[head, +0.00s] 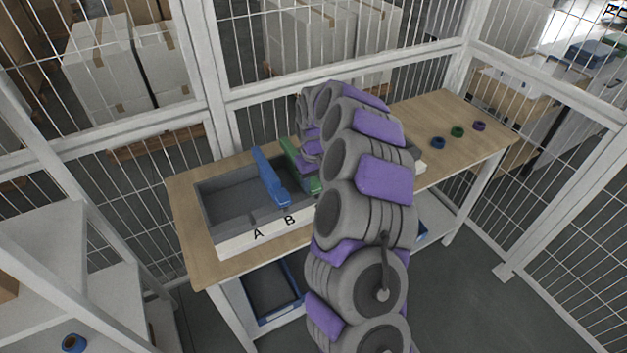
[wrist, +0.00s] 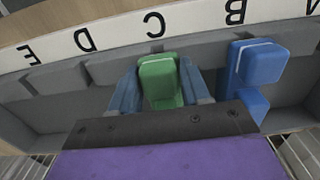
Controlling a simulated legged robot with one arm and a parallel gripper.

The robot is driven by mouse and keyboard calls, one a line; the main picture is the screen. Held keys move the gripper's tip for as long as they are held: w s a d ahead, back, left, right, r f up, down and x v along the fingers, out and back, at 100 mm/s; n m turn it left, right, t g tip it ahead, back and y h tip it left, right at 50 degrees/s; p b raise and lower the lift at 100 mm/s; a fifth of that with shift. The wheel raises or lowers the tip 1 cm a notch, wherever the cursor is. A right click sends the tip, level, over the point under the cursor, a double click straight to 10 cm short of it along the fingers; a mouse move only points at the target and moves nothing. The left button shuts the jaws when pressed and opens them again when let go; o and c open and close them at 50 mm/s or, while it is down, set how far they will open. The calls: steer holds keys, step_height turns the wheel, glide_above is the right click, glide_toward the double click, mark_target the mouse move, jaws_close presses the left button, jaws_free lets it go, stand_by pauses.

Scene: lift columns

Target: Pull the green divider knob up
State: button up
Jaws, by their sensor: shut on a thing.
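The green divider (head: 299,165) stands in the grey tray (head: 213,225) on the table, partly hidden by my arm in the head view. In the wrist view its green knob (wrist: 158,72) sits between the two fingers of my gripper (wrist: 161,90), near the letter C. My gripper is shut on the green knob. The blue divider (head: 270,178) stands to the left of the green one in the head view, near B. In the wrist view the blue divider (wrist: 255,65) is to the right of my gripper, apart from it.
The tray front carries a white strip (head: 235,243) with letters. Several small coloured rings, one of them blue (head: 438,143), lie at the right end of the wooden table (head: 480,115). A blue bin (head: 272,290) sits below. Wire fencing stands behind the table.

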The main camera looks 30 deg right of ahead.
steer(key=shift+r, duration=0.2)
steer(key=shift+w+d+r+p, duration=0.1)
steer(key=shift+r+p, duration=0.2)
steer(key=shift+r, duration=0.4)
steer(key=shift+c, duration=0.8)
steer(key=shift+r, duration=0.3)
steer(key=shift+r+p, duration=0.25)
steer(key=shift+p, duration=0.05)
steer(key=o, duration=0.9)
steer(key=shift+c, duration=0.2)
